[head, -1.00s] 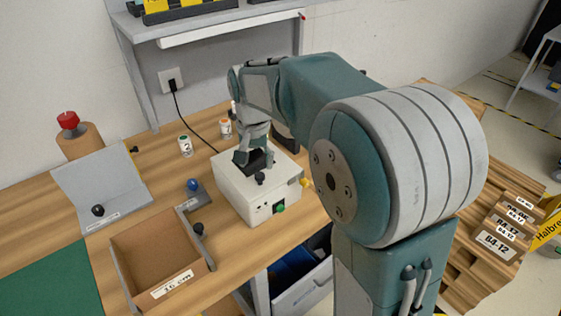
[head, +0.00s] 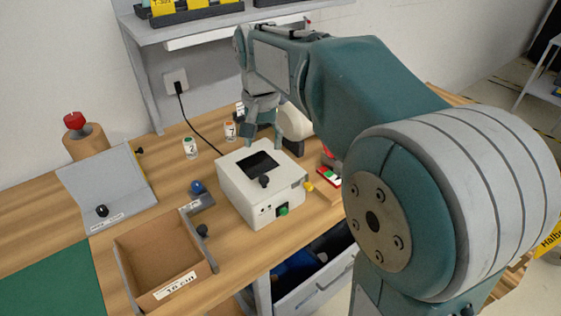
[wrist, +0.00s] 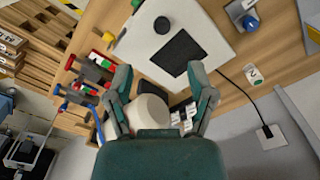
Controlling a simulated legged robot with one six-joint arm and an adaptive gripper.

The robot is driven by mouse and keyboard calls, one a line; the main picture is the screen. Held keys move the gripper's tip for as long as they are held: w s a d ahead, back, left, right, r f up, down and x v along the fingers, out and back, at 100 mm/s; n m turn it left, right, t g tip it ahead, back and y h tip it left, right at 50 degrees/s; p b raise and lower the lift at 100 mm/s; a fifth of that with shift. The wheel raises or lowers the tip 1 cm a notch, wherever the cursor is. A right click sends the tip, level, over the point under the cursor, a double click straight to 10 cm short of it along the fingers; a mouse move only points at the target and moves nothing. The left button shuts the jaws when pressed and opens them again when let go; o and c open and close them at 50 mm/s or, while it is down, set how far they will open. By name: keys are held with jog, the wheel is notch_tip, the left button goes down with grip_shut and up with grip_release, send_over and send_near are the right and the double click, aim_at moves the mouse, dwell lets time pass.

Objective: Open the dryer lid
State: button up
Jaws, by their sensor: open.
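The white dryer box (head: 257,195) stands on the wooden bench, with a dark rectangular panel (head: 262,163) and a black knob (head: 264,181) on top. In the wrist view the dark panel (wrist: 181,53) and knob (wrist: 162,25) lie beyond my fingertips. I cannot tell whether the panel is a lid or an opening. My gripper (head: 262,137) is at the box's back edge; in the wrist view (wrist: 161,76) its fingers are spread, with nothing gripped. A white rounded object (wrist: 150,112) shows between and below the fingers, behind the box; its contact with them is unclear.
A cardboard-coloured bin (head: 165,254) and a grey sloped panel (head: 107,187) are on the left. A red-and-green item (head: 329,176) lies at the right. A shelf (head: 210,22) overhangs the bench behind.

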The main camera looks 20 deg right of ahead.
jog(key=s+n+t, duration=0.2)
jog(key=s, duration=0.6)
jog(key=shift+s+d+r, duration=0.3)
jog(key=shift+d+r, duration=0.15)
